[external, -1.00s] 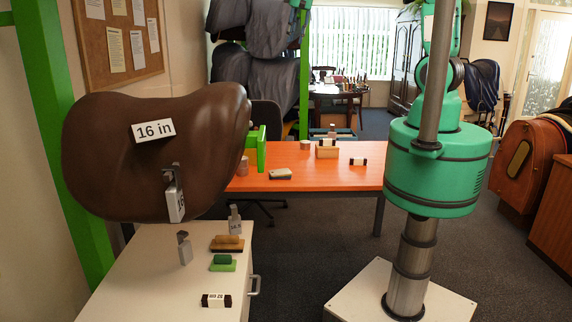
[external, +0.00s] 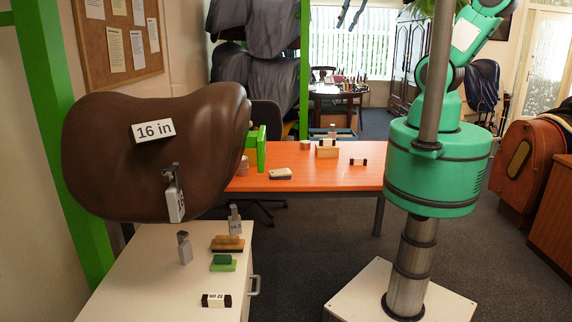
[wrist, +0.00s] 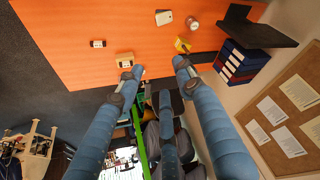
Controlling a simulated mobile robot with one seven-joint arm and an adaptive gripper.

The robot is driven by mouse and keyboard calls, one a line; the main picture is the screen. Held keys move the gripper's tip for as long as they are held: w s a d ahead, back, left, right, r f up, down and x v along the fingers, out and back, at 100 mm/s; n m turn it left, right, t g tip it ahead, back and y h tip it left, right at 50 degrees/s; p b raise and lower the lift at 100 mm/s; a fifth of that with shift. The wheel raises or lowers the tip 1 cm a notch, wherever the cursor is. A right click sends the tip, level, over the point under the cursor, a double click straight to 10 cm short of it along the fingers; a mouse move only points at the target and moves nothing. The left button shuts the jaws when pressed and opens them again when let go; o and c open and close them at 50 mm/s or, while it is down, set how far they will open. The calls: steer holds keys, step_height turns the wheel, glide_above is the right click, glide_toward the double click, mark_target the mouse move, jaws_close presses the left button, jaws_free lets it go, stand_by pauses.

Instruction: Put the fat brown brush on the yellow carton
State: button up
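A fat brown brush (external: 227,243) lies on the white cabinet at the lower left of the external view. It does not show in the wrist view.
A green brush (external: 222,264), a black-and-white block (external: 216,300) and metal pieces share the cabinet (external: 150,285). A large brown saddle (external: 155,165) overhangs its back. The orange table (external: 300,184) also holds a pale sponge-like block (external: 280,174); its front right is clear.

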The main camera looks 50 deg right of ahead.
steer(key=s+f, duration=0.2)
steer(key=s, duration=0.6)
steer(key=shift+s+f+t, duration=0.3)
steer(key=shift+s+t, duration=0.05)
steer(key=shift+t, duration=0.05)
steer(key=shift+d+f, duration=0.1)
steer(key=shift+f, duration=0.05)
step_height(320, 180, down, 16)
steer(key=b, duration=1.6)
steer(key=shift+r, duration=0.25)
